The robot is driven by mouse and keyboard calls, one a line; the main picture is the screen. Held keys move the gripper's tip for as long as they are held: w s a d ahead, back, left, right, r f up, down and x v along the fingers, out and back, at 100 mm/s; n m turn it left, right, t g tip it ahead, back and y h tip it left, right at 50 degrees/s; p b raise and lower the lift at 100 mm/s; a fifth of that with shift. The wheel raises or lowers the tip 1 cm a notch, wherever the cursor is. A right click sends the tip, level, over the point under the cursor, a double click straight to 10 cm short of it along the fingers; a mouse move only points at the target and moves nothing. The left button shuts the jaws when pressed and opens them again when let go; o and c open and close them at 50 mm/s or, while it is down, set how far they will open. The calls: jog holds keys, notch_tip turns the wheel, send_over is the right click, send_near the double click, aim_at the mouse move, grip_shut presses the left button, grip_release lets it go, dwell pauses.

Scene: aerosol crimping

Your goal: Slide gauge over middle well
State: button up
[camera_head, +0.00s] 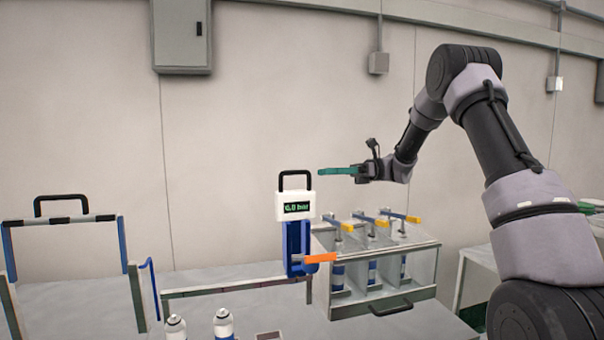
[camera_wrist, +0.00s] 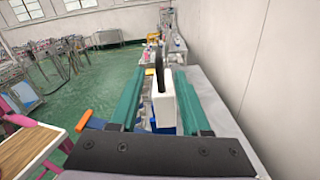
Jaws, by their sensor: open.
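The gauge (camera_head: 295,207) is a white box with a green-lit display and a black loop handle, on a blue body with an orange lever (camera_head: 320,258). It stands upright at the left side of a grey three-well box (camera_head: 425,262), left of the middle well (camera_head: 373,272). Each well holds a white-and-blue can, with a yellow-ended lever above. My gripper (camera_head: 322,171) is level and open, its green fingers just right of the handle's top in the head view. In the wrist view the white gauge (camera_wrist: 163,108) and handle appear between my open fingers (camera_wrist: 157,88); contact cannot be told.
A rail (camera_head: 230,287) runs left from the gauge along the bench. A black-handled frame (camera_head: 65,218) stands at the far left. Two cans (camera_head: 223,323) stand at the front of the bench. A pale wall is close behind. A black handle (camera_head: 391,308) juts from the well box front.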

aim_at(305, 173)
jog(key=x, duration=1)
jog(key=shift+s+a, duration=0.1)
jog(key=shift+a, duration=0.15)
grip_shut()
jog(key=shift+f, duration=0.1)
dwell(0.9)
